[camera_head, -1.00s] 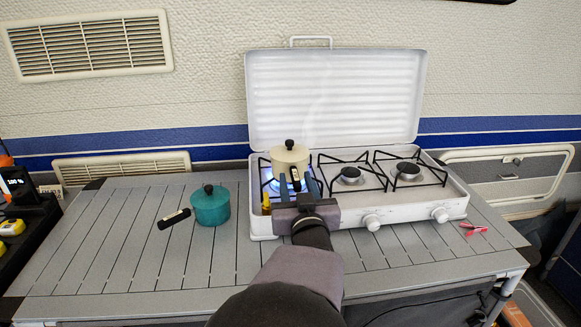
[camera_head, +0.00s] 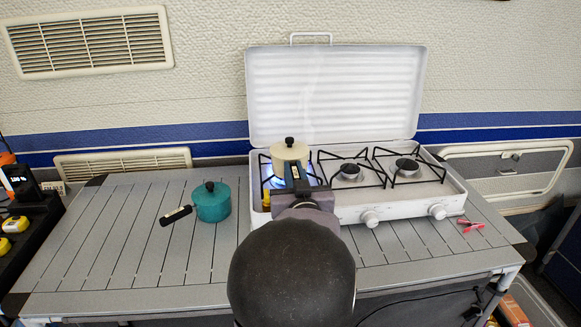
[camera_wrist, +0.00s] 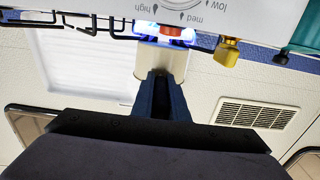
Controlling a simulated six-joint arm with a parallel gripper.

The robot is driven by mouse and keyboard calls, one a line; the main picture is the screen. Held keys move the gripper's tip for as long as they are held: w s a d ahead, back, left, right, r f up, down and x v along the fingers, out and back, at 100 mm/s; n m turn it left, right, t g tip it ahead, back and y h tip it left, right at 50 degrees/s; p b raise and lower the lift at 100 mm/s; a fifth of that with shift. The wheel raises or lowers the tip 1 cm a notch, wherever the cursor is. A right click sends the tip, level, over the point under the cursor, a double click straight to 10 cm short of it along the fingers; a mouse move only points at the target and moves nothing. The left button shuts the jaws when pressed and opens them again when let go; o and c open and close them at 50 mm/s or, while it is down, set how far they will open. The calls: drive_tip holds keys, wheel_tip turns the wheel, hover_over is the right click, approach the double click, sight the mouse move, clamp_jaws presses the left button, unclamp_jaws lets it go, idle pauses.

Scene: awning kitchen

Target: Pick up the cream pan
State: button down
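The cream pan (camera_head: 290,157) has a lid with a black knob and a dark handle pointing toward me. It is upright at the stove's left burner, over a blue flame. My gripper (camera_head: 294,175) reaches from the front, its two fingers close together on the handle. The wrist view, which is upside down, shows the pan's cream side (camera_wrist: 162,62) just beyond my fingers (camera_wrist: 161,78). The fingers hide most of the handle there. I cannot tell whether the pan is clear of the burner grate.
A teal pan (camera_head: 213,203) stands on the slatted table (camera_head: 110,235), left of the white stove (camera_head: 400,203). The stove's open lid (camera_head: 335,95) rises behind. The middle and right burners are empty. A small red object (camera_head: 470,226) lies at right.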

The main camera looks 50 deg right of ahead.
sight(293, 162)
drive_tip(key=shift+r, duration=0.15)
wheel_tip(293, 162, up, 10)
drive_tip(key=shift+f+p, duration=0.1)
drive_tip(key=shift+p, duration=0.95)
drive_tip(key=shift+b+x, duration=0.8)
drive_tip(key=shift+x, duration=0.2)
drive_tip(key=shift+w+d+f+b, duration=0.1)
drive_tip(key=shift+f+b, duration=0.35)
drive_tip(key=shift+f, duration=1.15)
drive_tip(key=shift+w+d+f+b, duration=0.15)
drive_tip(key=shift+f+b, duration=0.3)
drive_tip(key=shift+f, duration=1.15)
drive_tip(key=shift+w+d+f+b, duration=0.1)
drive_tip(key=shift+f+b, duration=0.35)
drive_tip(key=shift+f, duration=1.15)
drive_tip(key=shift+f, duration=0.1)
drive_tip(key=shift+f, duration=0.15)
drive_tip(key=c, duration=1.7)
unclamp_jaws()
